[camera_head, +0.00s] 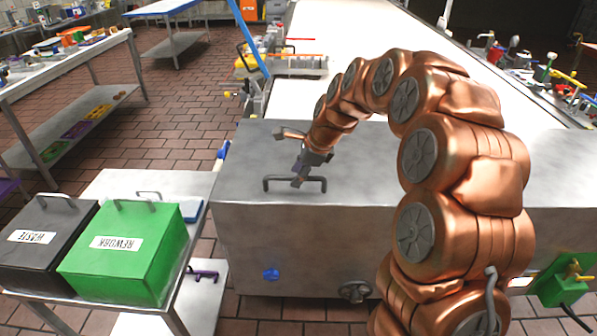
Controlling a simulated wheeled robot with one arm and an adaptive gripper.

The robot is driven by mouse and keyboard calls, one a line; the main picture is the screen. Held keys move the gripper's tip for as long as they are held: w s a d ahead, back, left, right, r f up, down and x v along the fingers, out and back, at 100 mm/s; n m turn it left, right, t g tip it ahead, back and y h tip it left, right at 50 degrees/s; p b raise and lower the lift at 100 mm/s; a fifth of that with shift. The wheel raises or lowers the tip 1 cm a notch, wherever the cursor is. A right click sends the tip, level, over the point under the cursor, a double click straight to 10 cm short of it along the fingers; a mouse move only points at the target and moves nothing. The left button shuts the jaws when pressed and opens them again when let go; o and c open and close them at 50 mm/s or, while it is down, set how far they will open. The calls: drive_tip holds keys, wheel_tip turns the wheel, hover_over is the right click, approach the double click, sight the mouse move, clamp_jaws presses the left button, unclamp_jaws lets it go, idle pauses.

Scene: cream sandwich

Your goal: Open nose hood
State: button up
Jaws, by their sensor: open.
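The nose hood (245,160) is a grey metal cover at the near end of the white conveyor, and it looks closed. A dark bar handle (268,185) stands on its top. My gripper (288,158) is open and empty at the end of my copper arm. Its fingers are above or just behind the handle; I cannot tell whether they touch it. My arm hides the right part of the hood and some of the conveyor.
A black waste bin (40,262) and a green rework bin (132,268) stand on a low table at the left. A blue knob (271,274) and a dark knob (354,291) sit on the front panel. The white conveyor belt (335,40) runs away behind the hood. Tiled floor lies left.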

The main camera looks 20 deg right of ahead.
drive_tip(key=shift+c, duration=0.3)
clamp_jaws()
idle(0.3)
